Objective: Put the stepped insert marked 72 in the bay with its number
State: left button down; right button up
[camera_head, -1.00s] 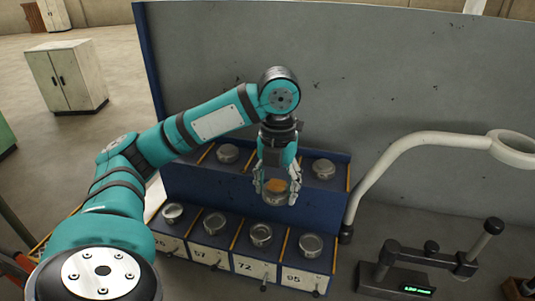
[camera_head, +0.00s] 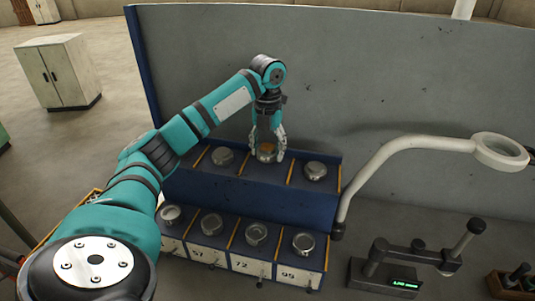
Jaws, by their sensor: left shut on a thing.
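My left gripper (camera_head: 267,156) is shut on a round metal insert (camera_head: 266,151) with an orange-brown patch. It is at the middle bay of the upper shelf, fingers pointing down. I cannot tell whether the insert rests on the shelf or hangs just above it, and no number on it is readable. The lower row has bays with white number plates; the plate 72 (camera_head: 243,265) is second from the right. My right gripper is not in view.
A pale curved lamp arm (camera_head: 400,147) rises at the right. A device with a green display (camera_head: 400,282) stands below it.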

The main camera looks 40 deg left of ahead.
aim_at(268, 159)
pick_arm(q)
notch_tip(268, 159, down, 2)
jog(key=shift+f+p, duration=0.25)
jog(key=shift+p, duration=0.75)
jog(key=shift+a+f, duration=0.1)
jog(key=shift+f, duration=0.35)
jog(key=c, duration=0.8)
grip_release()
jog(key=shift+f, duration=0.15)
jog(key=o, duration=0.4)
